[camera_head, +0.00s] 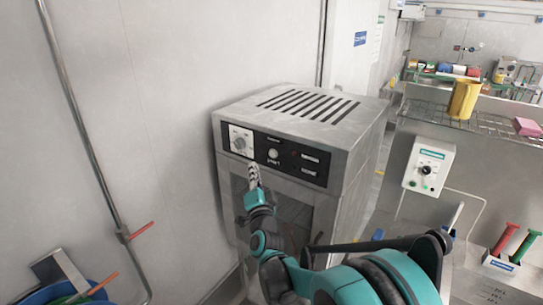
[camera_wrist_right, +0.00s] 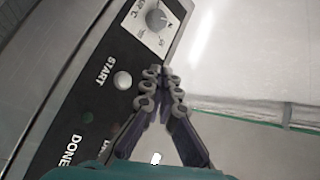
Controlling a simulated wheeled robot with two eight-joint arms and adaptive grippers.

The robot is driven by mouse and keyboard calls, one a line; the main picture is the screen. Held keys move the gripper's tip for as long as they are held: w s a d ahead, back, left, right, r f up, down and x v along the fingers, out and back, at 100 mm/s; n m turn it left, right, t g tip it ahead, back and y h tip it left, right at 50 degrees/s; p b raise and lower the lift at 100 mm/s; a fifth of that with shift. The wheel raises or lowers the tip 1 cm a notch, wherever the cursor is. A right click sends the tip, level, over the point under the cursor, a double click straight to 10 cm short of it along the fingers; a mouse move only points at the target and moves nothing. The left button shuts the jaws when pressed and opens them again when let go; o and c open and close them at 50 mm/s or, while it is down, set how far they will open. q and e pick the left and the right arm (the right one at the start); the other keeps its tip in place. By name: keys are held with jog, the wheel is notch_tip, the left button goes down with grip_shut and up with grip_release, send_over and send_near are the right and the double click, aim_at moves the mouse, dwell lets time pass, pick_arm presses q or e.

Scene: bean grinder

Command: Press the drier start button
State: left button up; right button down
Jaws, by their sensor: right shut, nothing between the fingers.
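The drier (camera_head: 290,130) is a grey metal cabinet with slots in its top and a black control panel along its upper front edge. The white round start button (camera_head: 273,154) sits right of the white dial plate (camera_head: 241,141) on that panel. In the right wrist view the start button (camera_wrist_right: 123,80) is beside the word START, left of my fingertips. My right gripper (camera_head: 253,172) is shut and empty, in front of the panel just below and left of the button. In the wrist view the right gripper (camera_wrist_right: 162,85) appears apart from the button. My left gripper is not in view.
A grey control box with a dial (camera_head: 428,165) hangs to the right. A wire shelf behind holds a yellow container (camera_head: 464,98). A vertical pipe with a red handle (camera_head: 141,230) runs along the left wall. A blue round object (camera_head: 65,295) is at lower left.

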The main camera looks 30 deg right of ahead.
jog(key=shift+w+d, duration=0.45)
jog(key=shift+d, duration=0.6)
jog(key=shift+w+d, duration=0.4)
jog(key=shift+d, duration=0.6)
jog(key=shift+w+d, duration=0.45)
jog(key=shift+d, duration=0.6)
jog(key=shift+w+d+b, duration=0.15)
jog(key=shift+d+b, duration=0.15)
jog(key=shift+d, duration=0.1)
jog(key=shift+w+d, duration=0.2)
jog(key=shift+d, duration=0.2)
jog(key=shift+a, duration=0.1)
jog(key=shift+s+a, duration=0.4)
jog(key=shift+a, duration=0.35)
jog(key=shift+s+a, duration=0.3)
jog(key=shift+a, duration=0.45)
jog(key=shift+s+a, duration=0.35)
jog(key=shift+a, duration=0.45)
jog(key=shift+s+a, duration=0.3)
jog(key=shift+a, duration=0.45)
